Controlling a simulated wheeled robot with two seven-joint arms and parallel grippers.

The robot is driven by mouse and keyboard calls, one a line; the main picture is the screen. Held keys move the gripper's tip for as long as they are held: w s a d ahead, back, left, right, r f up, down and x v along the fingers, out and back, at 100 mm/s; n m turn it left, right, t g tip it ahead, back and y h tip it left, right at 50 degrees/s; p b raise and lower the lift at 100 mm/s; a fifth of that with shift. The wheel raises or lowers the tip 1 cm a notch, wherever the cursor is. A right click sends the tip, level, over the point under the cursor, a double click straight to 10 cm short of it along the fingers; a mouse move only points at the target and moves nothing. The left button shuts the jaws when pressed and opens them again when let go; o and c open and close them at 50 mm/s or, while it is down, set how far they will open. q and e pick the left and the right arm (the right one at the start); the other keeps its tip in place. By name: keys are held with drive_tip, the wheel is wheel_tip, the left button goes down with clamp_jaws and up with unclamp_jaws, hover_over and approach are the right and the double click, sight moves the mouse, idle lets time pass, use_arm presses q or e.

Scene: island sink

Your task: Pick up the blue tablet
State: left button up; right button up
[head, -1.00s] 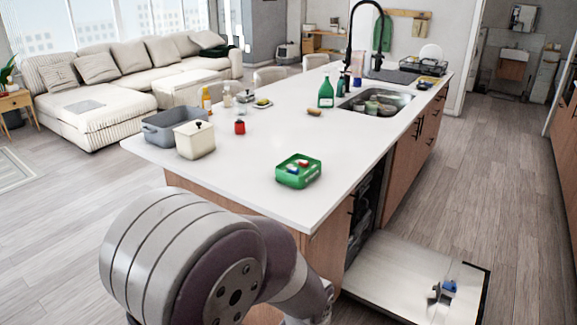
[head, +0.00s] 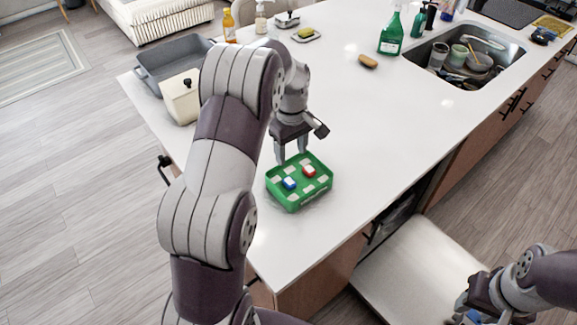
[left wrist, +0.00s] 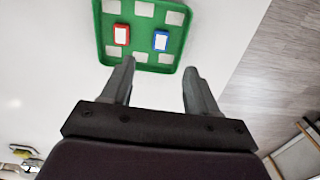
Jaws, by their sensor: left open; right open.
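The blue tablet (head: 289,183) has a white top and lies in a shallow green tray (head: 298,205) on the counter. A similar red tablet (head: 309,171) lies beside it in the tray. My left gripper (head: 291,158) is open and empty, fingers pointing down near the tray's far edge. In the left wrist view, the blue tablet (left wrist: 161,40) lies beyond the open fingers (left wrist: 158,68), apart from them. My right gripper (head: 470,303) is open at the lower right, above the lowered door. A small blue patch shows by it, and I cannot tell what it is.
A green spray bottle (head: 391,32), a sponge (head: 367,61) and a sink with dishes (head: 466,58) are further back. An open white door (head: 405,268) juts out below the counter.

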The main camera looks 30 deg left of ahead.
use_arm(q)
drive_tip(key=p, duration=0.1)
hover_over(290, 186)
drive_tip(key=f, duration=0.5)
drive_tip(key=shift+s+d+f, duration=0.25)
drive_tip(key=shift+f, duration=0.15)
drive_tip(key=f+p, duration=0.2)
drive_tip(key=f, duration=0.1)
drive_tip(key=f+p, duration=0.1)
drive_tip(key=f, duration=0.1)
drive_tip(key=shift+w+a+f, duration=0.2)
drive_tip(key=shift+w+a, duration=0.05)
drive_tip(key=shift+w, duration=0.05)
drive_tip(key=shift+f, duration=0.3)
drive_tip(key=shift+s, duration=0.1)
use_arm(e)
drive_tip(key=r, duration=0.4)
drive_tip(key=shift+s+d+r, duration=0.25)
drive_tip(key=shift+s+r, duration=0.05)
drive_tip(key=shift+s, duration=0.1)
use_arm(q)
clamp_jaws()
